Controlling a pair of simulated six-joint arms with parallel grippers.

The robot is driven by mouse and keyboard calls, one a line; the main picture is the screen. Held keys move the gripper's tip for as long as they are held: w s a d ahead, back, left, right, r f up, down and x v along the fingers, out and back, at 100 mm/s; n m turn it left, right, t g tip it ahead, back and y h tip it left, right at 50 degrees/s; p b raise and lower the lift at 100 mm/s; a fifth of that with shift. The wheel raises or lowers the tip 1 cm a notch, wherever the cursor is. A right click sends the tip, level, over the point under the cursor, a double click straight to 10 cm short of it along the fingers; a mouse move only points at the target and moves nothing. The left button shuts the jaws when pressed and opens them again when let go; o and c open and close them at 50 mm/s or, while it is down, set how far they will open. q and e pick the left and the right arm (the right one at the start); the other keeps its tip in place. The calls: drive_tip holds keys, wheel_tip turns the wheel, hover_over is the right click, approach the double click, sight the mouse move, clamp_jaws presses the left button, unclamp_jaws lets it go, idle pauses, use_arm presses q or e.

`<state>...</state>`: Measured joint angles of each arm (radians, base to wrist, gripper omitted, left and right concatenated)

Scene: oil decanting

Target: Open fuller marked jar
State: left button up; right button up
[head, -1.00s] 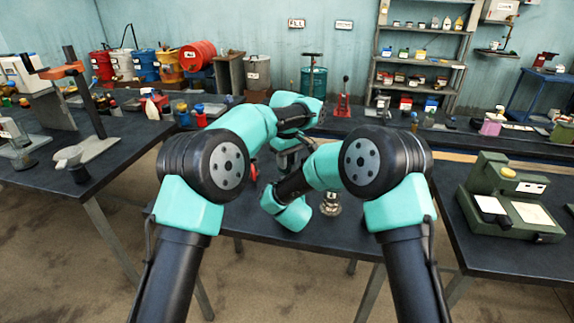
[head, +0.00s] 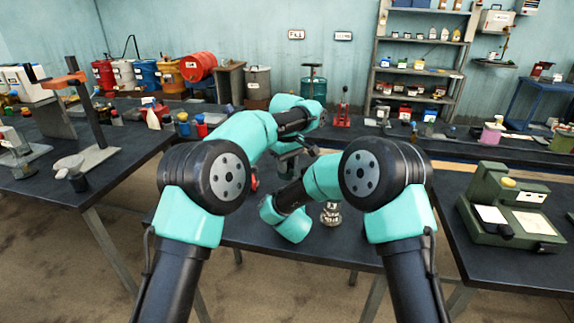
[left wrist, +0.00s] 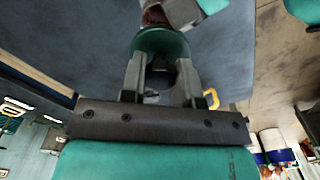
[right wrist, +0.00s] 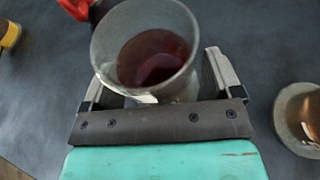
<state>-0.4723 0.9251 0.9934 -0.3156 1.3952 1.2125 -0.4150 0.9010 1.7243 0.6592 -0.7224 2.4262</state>
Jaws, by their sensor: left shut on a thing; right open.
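My left gripper (left wrist: 160,70) is shut on a dark green round piece (left wrist: 160,40), a lid or funnel; I cannot tell which. In the head view the left gripper (head: 287,163) hangs over the middle of the table. My right gripper (right wrist: 160,85) is open, with its fingers on either side of a glass jar (right wrist: 110,38) of dark red liquid. The jar's top looks uncovered. A second glass vessel (right wrist: 301,118) with brownish contents stands to its right. A labelled jar (head: 331,214) shows beside my right arm in the head view. The right fingers are hidden there.
A red object (right wrist: 76,8) and a yellow one (right wrist: 10,34) lie near the jar. A yellow loop (left wrist: 211,99) shows by the left fingers. A green machine (head: 512,205) stands on the right table. Drums (head: 197,67) and shelves (head: 420,60) line the back.

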drive_tip(key=shift+r, duration=0.1)
drive_tip(key=v, duration=1.2)
